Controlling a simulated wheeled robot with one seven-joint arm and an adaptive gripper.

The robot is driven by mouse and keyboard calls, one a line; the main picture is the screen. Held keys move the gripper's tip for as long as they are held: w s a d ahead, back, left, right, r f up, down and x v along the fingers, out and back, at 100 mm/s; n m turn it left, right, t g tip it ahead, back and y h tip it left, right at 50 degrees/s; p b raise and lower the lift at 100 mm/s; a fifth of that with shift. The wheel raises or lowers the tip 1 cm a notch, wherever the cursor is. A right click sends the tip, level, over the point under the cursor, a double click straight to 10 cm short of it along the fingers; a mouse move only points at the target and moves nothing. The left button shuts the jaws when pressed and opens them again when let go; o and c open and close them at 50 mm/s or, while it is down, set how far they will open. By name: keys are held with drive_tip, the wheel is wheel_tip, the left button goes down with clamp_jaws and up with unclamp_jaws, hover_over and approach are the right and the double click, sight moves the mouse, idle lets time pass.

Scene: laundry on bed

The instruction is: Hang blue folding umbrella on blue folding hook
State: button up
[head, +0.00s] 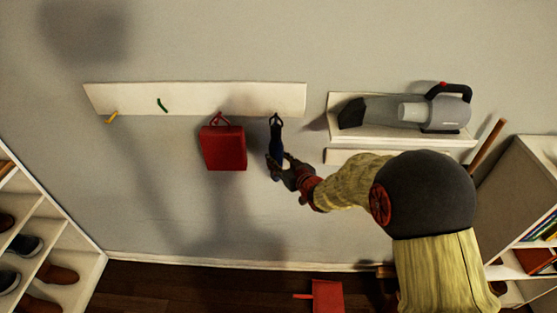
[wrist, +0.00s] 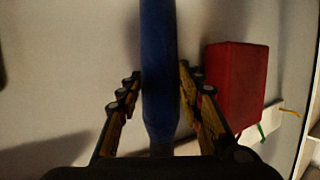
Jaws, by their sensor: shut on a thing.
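The blue folding umbrella (head: 277,138) is upright against the wall, its dark top loop at the lower edge of the white hook board (head: 200,97), near its right end. My gripper (head: 279,168) is shut on the umbrella's lower part. In the wrist view the blue shaft (wrist: 160,50) runs between the two fingers of my gripper (wrist: 160,92). The blue hook cannot be made out at the loop; I cannot tell whether the loop is around it or only in front of it.
A red bag (head: 223,148) hangs just left of the umbrella; it also shows in the wrist view (wrist: 233,85). A yellow hook (head: 111,117) and a green hook (head: 162,105) are bare. A handheld vacuum (head: 410,110) lies on a shelf to the right.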

drive_tip(key=o, duration=1.4)
drive_tip(key=shift+o, duration=0.2)
drive_tip(key=shift+s, duration=0.1)
drive_tip(key=v, duration=1.2)
